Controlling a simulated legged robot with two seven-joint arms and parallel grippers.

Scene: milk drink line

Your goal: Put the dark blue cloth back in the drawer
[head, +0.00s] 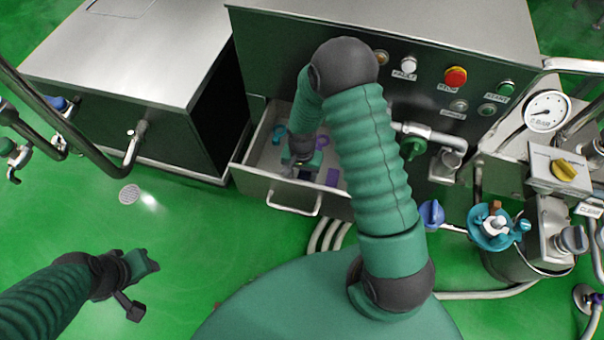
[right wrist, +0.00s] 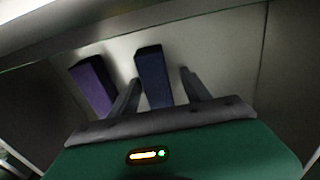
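The drawer (head: 262,188) is pulled open below the control panel. The dark blue cloth (right wrist: 152,76) is a folded, block-like piece inside the drawer. My right gripper (head: 298,163) reaches down into the drawer. In the right wrist view my right gripper (right wrist: 160,80) is open, with the cloth between its two fingers. The left finger is close beside the cloth, and a gap shows on the right. In the head view the cloth is hardly visible behind the gripper. My left gripper (head: 136,284) is over the green floor at lower left; its opening is unclear.
A purple folded piece (right wrist: 92,86) lies left of the cloth in the right wrist view. A teal ring-shaped item (head: 279,134) and a purple one (head: 318,142) lie farther back in the drawer. A steel cabinet (head: 135,50) stands left. Pipes and a gauge (head: 547,111) stand right.

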